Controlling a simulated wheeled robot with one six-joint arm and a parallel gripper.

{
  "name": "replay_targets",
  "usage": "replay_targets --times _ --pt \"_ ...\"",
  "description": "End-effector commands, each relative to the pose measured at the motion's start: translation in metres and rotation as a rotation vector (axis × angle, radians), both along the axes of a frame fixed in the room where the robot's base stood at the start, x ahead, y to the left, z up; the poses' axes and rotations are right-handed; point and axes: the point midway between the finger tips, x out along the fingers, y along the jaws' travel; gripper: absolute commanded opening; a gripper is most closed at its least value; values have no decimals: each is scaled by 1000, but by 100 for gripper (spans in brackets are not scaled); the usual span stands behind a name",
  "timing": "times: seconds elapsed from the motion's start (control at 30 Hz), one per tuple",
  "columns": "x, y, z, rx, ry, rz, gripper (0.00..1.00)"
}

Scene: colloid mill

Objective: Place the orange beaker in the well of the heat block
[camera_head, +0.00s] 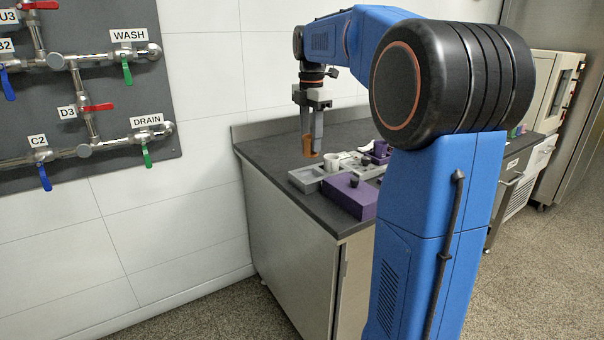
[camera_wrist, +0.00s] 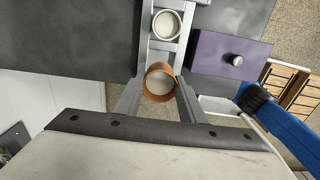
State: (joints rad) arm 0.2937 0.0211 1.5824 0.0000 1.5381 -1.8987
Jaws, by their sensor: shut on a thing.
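The orange beaker (camera_head: 308,146) is between the fingers of my gripper (camera_head: 311,142), which is shut on it. It looks upright and is held above the counter, near the left end of a grey compartmented block (camera_head: 305,180). In the wrist view the beaker (camera_wrist: 160,69) shows from above, its rim overlapping the near end of the grey block (camera_wrist: 148,46). A white cup (camera_head: 332,162) stands in another place on this block and also shows in the wrist view (camera_wrist: 166,24). No heat block label is readable, and the spot under the beaker is hidden.
A purple box (camera_head: 348,198) with a dark knob lies right beside the grey block; it also shows in the wrist view (camera_wrist: 205,52). Another purple item (camera_head: 381,149) stands farther back. The dark counter (camera_head: 262,150) is bare at left, up to the wall.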

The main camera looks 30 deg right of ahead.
Motion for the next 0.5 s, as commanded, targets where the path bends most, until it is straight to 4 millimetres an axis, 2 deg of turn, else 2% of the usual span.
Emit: replay_targets --times 0.13,0.5 --pt "-1 0 -24 1 2 0 10" --pt "-1 0 -55 1 2 0 10"
